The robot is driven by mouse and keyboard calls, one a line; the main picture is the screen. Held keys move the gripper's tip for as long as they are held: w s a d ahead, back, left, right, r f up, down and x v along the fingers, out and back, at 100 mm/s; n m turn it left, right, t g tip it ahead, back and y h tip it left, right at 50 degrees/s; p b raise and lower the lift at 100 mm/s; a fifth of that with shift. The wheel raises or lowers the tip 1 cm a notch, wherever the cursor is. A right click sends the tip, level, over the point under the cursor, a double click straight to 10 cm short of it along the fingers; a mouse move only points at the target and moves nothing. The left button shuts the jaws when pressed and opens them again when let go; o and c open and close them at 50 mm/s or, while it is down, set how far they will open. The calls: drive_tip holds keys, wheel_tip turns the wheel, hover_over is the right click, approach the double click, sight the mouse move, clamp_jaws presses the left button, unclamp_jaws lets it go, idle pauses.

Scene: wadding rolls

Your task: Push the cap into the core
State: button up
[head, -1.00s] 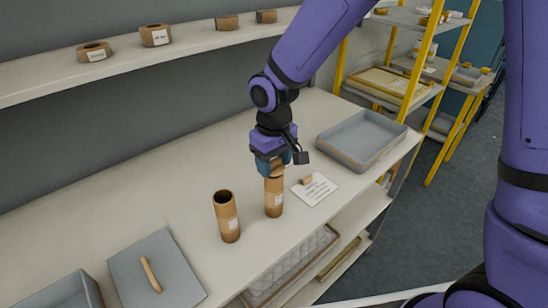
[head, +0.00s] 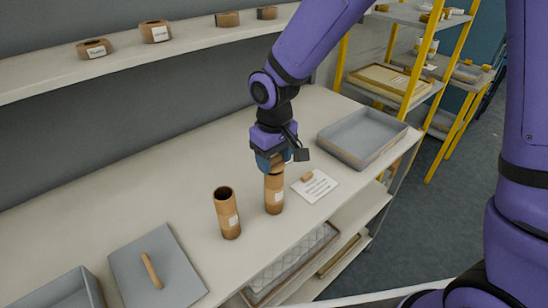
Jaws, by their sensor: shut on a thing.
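The right tube (head: 274,196) is directly under my gripper (head: 272,165). The left tube (head: 227,214) stands apart with its top open and dark inside. My gripper points down and is shut on a small tan cap (head: 277,162) at the right tube's mouth. The fingers partly hide the cap and the tube's rim, so I cannot tell how far the cap sits in the core.
A white card (head: 316,187) with a small tan piece (head: 307,176) lies right of the tubes. A grey tray (head: 362,137) stands at the back right. A grey lid (head: 180,262) with a wooden handle and a grey bin (head: 70,292) lie front left. A shelf (head: 190,50) with several brown rings runs behind.

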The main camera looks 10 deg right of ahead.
sight(274, 157)
drive_tip(key=shift+f, duration=0.65)
drive_tip(key=o, duration=0.6)
drive_tip(key=shift+r, duration=5.5)
